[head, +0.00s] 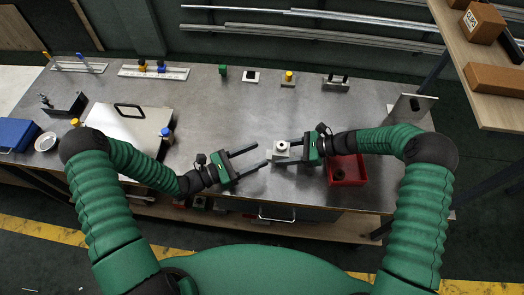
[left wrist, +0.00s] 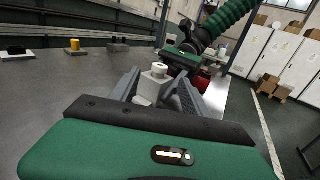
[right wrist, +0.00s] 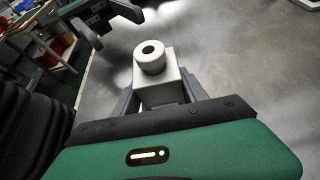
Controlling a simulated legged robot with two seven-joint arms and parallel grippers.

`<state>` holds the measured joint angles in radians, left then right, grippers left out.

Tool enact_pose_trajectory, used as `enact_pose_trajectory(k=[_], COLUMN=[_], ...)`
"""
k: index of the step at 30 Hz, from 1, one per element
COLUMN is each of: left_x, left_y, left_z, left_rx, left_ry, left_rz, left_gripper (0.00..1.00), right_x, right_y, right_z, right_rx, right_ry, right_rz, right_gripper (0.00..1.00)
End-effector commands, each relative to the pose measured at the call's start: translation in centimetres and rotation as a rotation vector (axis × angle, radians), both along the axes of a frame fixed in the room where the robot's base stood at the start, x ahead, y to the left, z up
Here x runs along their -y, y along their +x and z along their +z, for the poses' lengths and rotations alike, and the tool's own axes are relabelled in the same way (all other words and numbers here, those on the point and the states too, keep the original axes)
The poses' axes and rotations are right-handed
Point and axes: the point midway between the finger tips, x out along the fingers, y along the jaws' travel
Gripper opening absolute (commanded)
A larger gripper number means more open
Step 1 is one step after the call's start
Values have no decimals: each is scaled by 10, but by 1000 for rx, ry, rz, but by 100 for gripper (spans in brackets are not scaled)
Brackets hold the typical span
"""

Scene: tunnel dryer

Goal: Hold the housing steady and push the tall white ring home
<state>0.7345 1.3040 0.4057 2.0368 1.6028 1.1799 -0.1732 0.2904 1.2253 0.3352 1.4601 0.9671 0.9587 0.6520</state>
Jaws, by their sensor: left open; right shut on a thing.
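The housing (right wrist: 160,88) is a pale, square block. The tall white ring (right wrist: 150,58) stands upright on top of it, with a dark hole in its middle. The ring (head: 282,145) also shows in the head view. My right gripper (head: 277,152) is shut on the housing, one finger on each side. My left gripper (head: 263,154) is open and empty, just left of the housing, its fingers pointing at it. In the left wrist view the housing (left wrist: 149,90) shows between and beyond the open fingers. I cannot tell whether it touches the table.
A red bin (head: 346,170) stands on the steel table (head: 225,110), under my right forearm. A grey panel with a black handle (head: 128,122) lies at the left. Small blocks, including a yellow-topped one (head: 289,78), line the back. The table's middle is clear.

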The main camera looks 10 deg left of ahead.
Motion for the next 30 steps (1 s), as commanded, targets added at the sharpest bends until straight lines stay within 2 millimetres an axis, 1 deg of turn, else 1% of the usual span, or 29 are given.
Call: enact_pose_trajectory(k=[9, 10, 15, 25, 28, 30], left_x=[0, 0, 0, 0, 0, 0], left_y=[0, 0, 0, 0, 0, 0], left_z=[0, 0, 0, 0, 0, 0], left_rx=[0, 0, 0, 0, 0, -1], left_ry=[0, 0, 0, 0, 0, 1], left_rz=[0, 0, 0, 0, 0, 0], left_gripper=[55, 55, 55, 55, 55, 55], right_x=[0, 0, 0, 3, 14, 28], right_y=[0, 0, 0, 1, 1, 1], right_z=[0, 0, 0, 1, 8, 15], right_rx=[0, 0, 0, 0, 2, 2], right_ry=[0, 0, 0, 0, -1, -3], right_rz=[-1, -1, 0, -1, -4, -4], right_gripper=[15, 55, 76, 76, 76, 76])
